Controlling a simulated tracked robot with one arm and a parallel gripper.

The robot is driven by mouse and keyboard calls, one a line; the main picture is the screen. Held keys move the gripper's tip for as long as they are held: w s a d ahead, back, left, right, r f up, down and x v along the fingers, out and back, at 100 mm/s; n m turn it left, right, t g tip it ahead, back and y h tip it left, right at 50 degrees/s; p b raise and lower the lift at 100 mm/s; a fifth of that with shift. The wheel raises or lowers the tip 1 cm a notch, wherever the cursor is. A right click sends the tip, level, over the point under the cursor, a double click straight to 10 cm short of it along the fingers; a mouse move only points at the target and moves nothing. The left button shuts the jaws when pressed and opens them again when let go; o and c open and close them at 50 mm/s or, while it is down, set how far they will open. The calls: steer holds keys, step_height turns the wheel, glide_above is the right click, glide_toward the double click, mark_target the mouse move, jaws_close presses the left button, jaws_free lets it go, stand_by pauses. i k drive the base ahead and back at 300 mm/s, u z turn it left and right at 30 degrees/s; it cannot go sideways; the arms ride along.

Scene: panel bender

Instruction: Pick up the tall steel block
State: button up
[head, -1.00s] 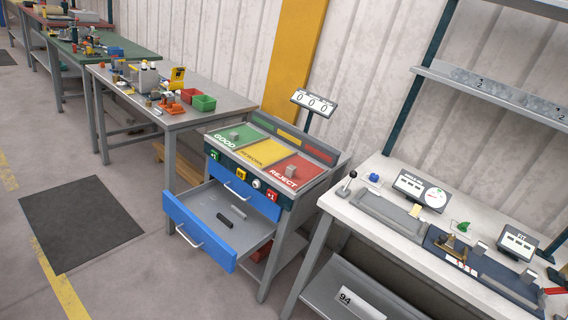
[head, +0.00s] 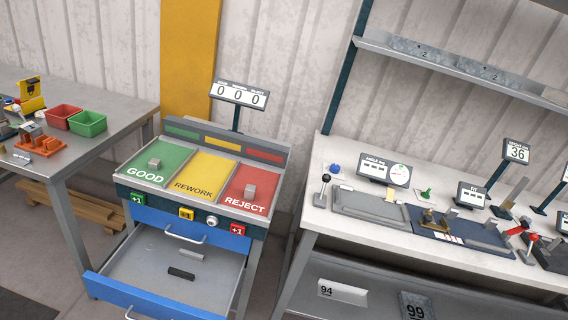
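A small grey block (head: 249,191) stands on the red REJECT field of the sorting stand and looks taller than wide. Another small grey block (head: 155,164), more cube-like, sits on the green GOOD field. Small grey pieces, one of them a steel-coloured block (head: 480,217), stand on the dark blue mat of the white bench at right. I cannot tell for certain which is the tall steel block. My gripper is not in view.
The stand's blue-fronted drawer (head: 150,312) is pulled open, with a dark bar (head: 181,273) and a grey bar (head: 191,255) inside. A counter display (head: 239,94) rises behind the stand. A grey workbench (head: 120,100) with red and green bins is at left.

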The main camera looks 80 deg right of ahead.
mark_target(250, 189)
steer(key=z, duration=0.65)
steer(key=i, duration=1)
steer(key=z, duration=0.8)
steer(key=k, duration=0.65)
steer(key=z, duration=0.2)
steer(key=i, duration=0.7)
steer(key=u, duration=0.1)
